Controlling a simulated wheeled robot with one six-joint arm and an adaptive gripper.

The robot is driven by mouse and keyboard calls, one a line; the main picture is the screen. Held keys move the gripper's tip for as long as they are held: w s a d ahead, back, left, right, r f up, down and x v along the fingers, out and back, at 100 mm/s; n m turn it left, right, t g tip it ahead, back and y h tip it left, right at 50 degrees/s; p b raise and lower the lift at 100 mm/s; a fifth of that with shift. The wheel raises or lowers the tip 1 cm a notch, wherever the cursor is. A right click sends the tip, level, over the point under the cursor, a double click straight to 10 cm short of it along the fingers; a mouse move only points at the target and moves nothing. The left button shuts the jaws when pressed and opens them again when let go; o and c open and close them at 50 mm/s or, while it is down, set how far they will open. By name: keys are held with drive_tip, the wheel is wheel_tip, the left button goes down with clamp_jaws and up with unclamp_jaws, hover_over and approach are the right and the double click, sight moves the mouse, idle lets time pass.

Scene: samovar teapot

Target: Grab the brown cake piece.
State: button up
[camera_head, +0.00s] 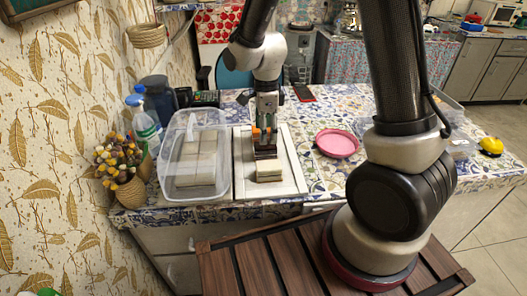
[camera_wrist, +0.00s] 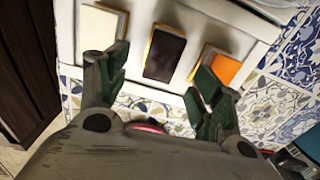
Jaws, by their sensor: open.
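The brown cake piece (camera_wrist: 165,55) is a dark block with a paler side, lying between a cream piece (camera_wrist: 100,35) and an orange piece (camera_wrist: 226,68) in the wrist view. My gripper (camera_wrist: 160,68) is open, with one finger on either side of the brown piece's near end as seen there. No contact with it shows. In the head view my gripper (camera_head: 266,138) points down over the row, and the brown piece (camera_head: 265,153) shows partly behind the cream piece (camera_head: 269,172). The pieces lie on a white tray (camera_head: 289,185).
A clear plastic box (camera_head: 182,127) stands close to the tray's left. A pink plate (camera_head: 337,143) lies to the right on the patterned table. A flower pot (camera_head: 130,190) and bottles (camera_head: 147,130) stand at the left by the wall. Tabletop around the plate is mostly free.

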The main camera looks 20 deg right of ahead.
sight(265, 148)
drive_tip(key=f, duration=0.7)
drive_tip(key=shift+w+f, duration=0.2)
drive_tip(key=shift+f, duration=0.2)
drive_tip(key=c, duration=1.1)
